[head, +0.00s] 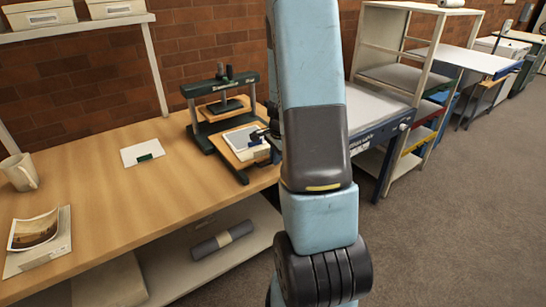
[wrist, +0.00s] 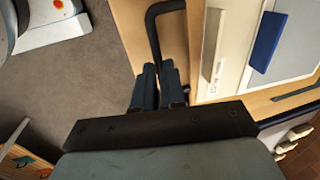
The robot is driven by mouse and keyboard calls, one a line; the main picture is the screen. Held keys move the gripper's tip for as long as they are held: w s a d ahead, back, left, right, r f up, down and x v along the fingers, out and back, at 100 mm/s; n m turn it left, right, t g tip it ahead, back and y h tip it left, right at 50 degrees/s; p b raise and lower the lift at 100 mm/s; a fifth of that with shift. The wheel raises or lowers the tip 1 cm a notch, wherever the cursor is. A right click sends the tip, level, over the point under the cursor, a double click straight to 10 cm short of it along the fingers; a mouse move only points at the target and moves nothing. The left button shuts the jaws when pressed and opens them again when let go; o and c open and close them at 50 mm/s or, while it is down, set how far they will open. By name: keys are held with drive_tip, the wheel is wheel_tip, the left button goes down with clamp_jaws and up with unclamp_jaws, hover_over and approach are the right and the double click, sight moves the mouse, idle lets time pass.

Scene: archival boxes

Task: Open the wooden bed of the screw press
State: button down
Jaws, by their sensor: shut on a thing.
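The screw press (head: 190,91) stands on the wooden table, with a dark green frame and a black screw on top. Its wooden bed (head: 231,155) lies low between the frame's feet, extending forward of the raised platen, with a white sheet on it. In the wrist view, the bed's wood (wrist: 128,22) shows with pale sheets above it. A dark bent handle (wrist: 153,33) stands at the bed's edge. My gripper (wrist: 158,68) is shut on this handle. In the head view, my gripper (head: 264,136) is at the bed's front right, partly hidden by my arm.
A white card (head: 140,150) with a green piece lies left of the press. A mug (head: 20,172) and a photo on a stack (head: 38,240) are farther left. A grey-topped bench (head: 366,108) stands right of the press. Open floor (head: 440,220) lies at the right.

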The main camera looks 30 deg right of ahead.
drive_tip(key=shift+d, duration=0.15)
drive_tip(key=c, duration=1.2)
unclamp_jaws()
wheel_tip(320, 180, up, 14)
drive_tip(key=s, duration=0.2)
drive_tip(key=shift+s+f, duration=0.25)
drive_tip(key=shift+s, duration=0.05)
drive_tip(key=s+a+r+n+t, duration=0.1)
drive_tip(key=s+a+r+n, duration=0.3)
drive_tip(key=a+r, duration=0.25)
drive_tip(key=s+a+r+n+t, duration=0.1)
drive_tip(key=s+a+r+n, duration=0.2)
drive_tip(key=a+r+n, duration=0.3)
drive_tip(key=s+a+r+n+t, duration=0.1)
drive_tip(key=s+a+r+n, duration=0.4)
drive_tip(key=s, duration=0.7)
drive_tip(key=a+n, duration=0.2)
drive_tip(key=a, duration=0.1)
drive_tip(key=shift+a+n, duration=0.3)
drive_tip(key=shift+a, duration=0.05)
